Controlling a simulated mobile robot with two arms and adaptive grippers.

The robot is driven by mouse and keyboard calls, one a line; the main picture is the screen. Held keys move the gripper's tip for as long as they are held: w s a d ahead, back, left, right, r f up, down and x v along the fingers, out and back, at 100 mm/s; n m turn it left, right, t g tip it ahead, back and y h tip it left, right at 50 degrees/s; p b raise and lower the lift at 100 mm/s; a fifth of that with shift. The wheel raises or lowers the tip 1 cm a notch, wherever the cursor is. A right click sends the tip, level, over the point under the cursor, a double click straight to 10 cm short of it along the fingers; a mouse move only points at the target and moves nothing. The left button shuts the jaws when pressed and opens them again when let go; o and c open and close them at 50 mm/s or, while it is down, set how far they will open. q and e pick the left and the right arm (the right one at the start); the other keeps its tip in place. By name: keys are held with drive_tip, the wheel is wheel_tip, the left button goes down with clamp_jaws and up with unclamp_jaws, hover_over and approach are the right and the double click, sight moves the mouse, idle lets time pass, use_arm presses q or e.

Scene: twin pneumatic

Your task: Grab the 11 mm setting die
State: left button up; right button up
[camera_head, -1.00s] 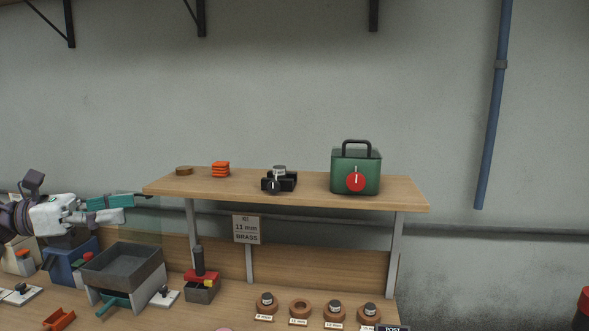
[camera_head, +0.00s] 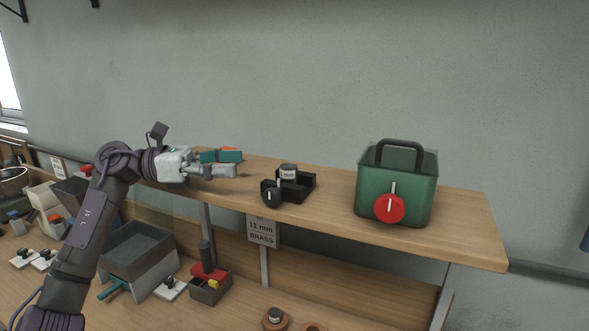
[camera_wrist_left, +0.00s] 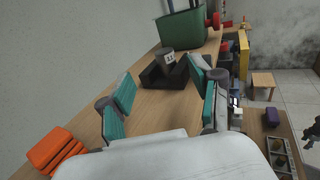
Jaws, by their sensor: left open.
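The setting die is a small grey metal cylinder (camera_head: 289,173) with a pale label. It stands upright in a black open tray (camera_head: 308,184) on the wooden shelf. In the left wrist view the die (camera_wrist_left: 166,58) shows ahead, beyond the fingertips, with a label whose digits look like 11. My left gripper (camera_head: 240,164) is above the shelf, left of the tray, pointing right toward it. Its teal-padded fingers are apart and nothing is between them; they also frame the tray in the wrist view (camera_wrist_left: 163,88). My right gripper does not show.
Orange pieces (camera_wrist_left: 55,150) lie near the gripper. A sign (camera_head: 261,230) reading 11 mm BRASS hangs below the shelf edge.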

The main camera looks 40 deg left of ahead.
sight(283, 166)
use_arm(q)
drive_tip(key=p+x, duration=0.1)
drive_tip(key=x, duration=0.3)
drive_tip(key=shift+w+d+r, duration=0.15)
drive_tip(key=shift+d, duration=0.1)
drive_tip(key=shift+w+d, duration=0.2)
drive_tip(key=shift+w, duration=0.05)
drive_tip(key=shift+w+d+p, duration=0.45)
drive_tip(key=shift+d+p, duration=0.1)
drive_tip(key=shift+p, duration=0.5)
drive_tip(key=x, duration=0.1)
drive_tip(key=p+x, duration=0.2)
drive_tip(key=shift+d+f, duration=0.25)
drive_tip(key=shift+f, duration=0.05)
drive_tip(key=shift+w+d+f, duration=0.1)
drive_tip(key=shift+w+d, duration=0.05)
drive_tip(key=shift+f, duration=0.1)
clamp_jaws()
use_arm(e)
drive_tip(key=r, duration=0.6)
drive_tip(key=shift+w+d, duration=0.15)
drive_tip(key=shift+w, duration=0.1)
